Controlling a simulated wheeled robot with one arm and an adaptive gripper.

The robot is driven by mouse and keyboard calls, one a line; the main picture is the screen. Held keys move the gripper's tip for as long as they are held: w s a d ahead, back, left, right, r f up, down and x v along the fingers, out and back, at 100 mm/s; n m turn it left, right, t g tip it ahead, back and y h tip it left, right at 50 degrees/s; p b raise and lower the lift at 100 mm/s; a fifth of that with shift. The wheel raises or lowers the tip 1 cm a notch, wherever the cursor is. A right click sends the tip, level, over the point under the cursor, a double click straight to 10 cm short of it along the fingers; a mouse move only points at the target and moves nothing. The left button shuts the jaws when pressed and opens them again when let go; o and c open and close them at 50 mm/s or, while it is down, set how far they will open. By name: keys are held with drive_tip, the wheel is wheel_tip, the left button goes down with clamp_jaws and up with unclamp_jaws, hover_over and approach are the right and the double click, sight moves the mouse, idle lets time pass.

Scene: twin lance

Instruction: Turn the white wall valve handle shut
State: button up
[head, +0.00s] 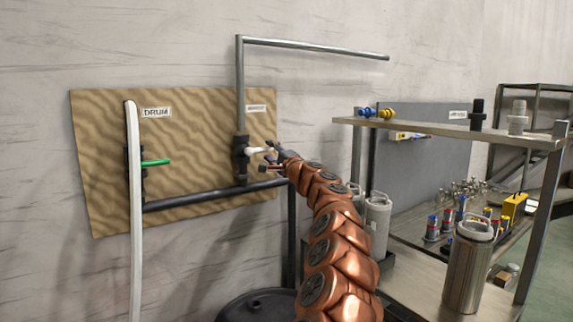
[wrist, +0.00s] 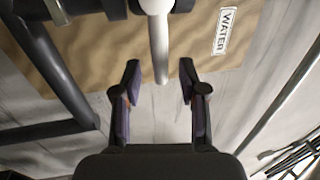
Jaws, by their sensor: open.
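The white valve handle (head: 258,150) sticks out to the right from a dark valve body (head: 240,155) on the pipe at the right of the wooden wall board. My gripper (head: 272,157) is at the handle's free end. In the wrist view the white handle (wrist: 158,45) comes down from the top, and its tip shows between the two spread fingers of my gripper (wrist: 159,75). The fingers are open, with a gap on each side of the handle. I cannot tell whether the tip is fully between them in depth. A label reading WATER (wrist: 227,30) is on the board beside it.
A green valve handle (head: 155,162) sits at the left under the DRUM label (head: 156,112), behind a white upright hose (head: 134,220). A dark horizontal pipe (head: 210,195) runs below. A metal shelf (head: 450,128) with canisters and fittings stands right of my arm. A black drum (head: 255,305) is below.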

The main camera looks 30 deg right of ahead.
drive_tip(key=s+f, duration=0.2)
drive_tip(key=s, duration=0.7)
drive_tip(key=shift+s, duration=0.15)
idle(0.6)
idle(0.5)
